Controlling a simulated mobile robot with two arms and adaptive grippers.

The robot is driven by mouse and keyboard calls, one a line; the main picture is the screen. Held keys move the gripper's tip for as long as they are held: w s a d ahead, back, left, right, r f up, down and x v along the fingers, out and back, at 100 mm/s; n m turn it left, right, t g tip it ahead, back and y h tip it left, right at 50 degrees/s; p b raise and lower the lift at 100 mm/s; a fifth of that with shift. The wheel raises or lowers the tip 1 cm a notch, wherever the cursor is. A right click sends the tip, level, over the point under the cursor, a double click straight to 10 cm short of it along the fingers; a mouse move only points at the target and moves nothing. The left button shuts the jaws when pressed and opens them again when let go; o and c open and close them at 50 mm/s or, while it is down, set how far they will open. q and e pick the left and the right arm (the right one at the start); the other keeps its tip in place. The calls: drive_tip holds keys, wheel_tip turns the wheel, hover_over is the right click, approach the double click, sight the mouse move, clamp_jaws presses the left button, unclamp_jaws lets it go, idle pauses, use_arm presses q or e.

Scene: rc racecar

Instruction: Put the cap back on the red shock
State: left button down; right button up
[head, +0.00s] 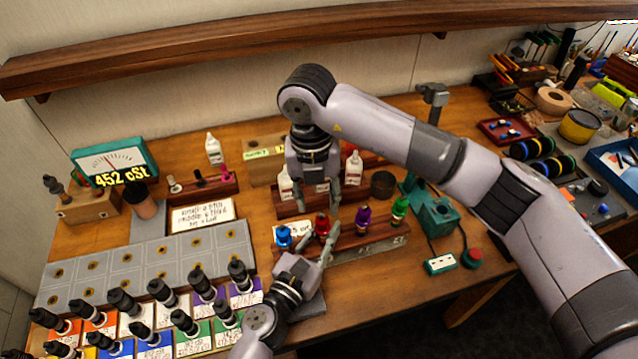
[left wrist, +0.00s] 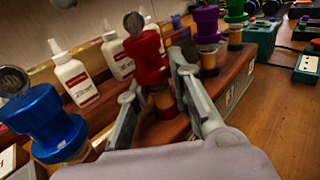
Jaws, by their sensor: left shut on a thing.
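The red shock (head: 322,226) stands in a wooden rack (head: 372,246) between the blue shock (head: 283,237) and the purple shock (head: 362,218). In the left wrist view its red top (left wrist: 148,58), with a metal eyelet, sits above an amber body (left wrist: 164,101). I cannot tell whether this top is fully seated. My left gripper (head: 322,260) is shut on the red shock, with its fingers (left wrist: 160,108) on either side of the lower body. My right gripper (head: 325,200) is over the bottle area behind the red shock; its fingertips are partly unclear.
White bottles (head: 353,168) stand in a tray behind the rack. The green shock (head: 399,208) is at the rack's right end. Several black-capped bottles (head: 160,291) fill the front left. A green device (head: 435,215) stands to the right. A shelf (head: 200,50) runs along the back wall.

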sight(322, 214)
drive_tip(key=n, duration=0.2)
drive_tip(key=r+n, duration=0.1)
drive_tip(key=n, duration=0.1)
drive_tip(key=shift+n, duration=0.3)
drive_tip(key=n, duration=0.3)
drive_tip(key=r+n, duration=0.1)
drive_tip(key=n, duration=0.2)
drive_tip(key=shift+d+n, duration=0.1)
drive_tip(key=shift+n, duration=0.3)
drive_tip(key=n, duration=0.4)
drive_tip(key=shift+r, duration=0.4)
drive_tip(key=n, duration=0.5)
drive_tip(key=shift+d+r, duration=0.1)
drive_tip(key=shift+r, duration=0.3)
drive_tip(key=f, duration=0.8)
drive_tip(key=shift+s+d, duration=0.2)
drive_tip(key=shift+d, duration=0.05)
drive_tip(key=shift+c, duration=0.5)
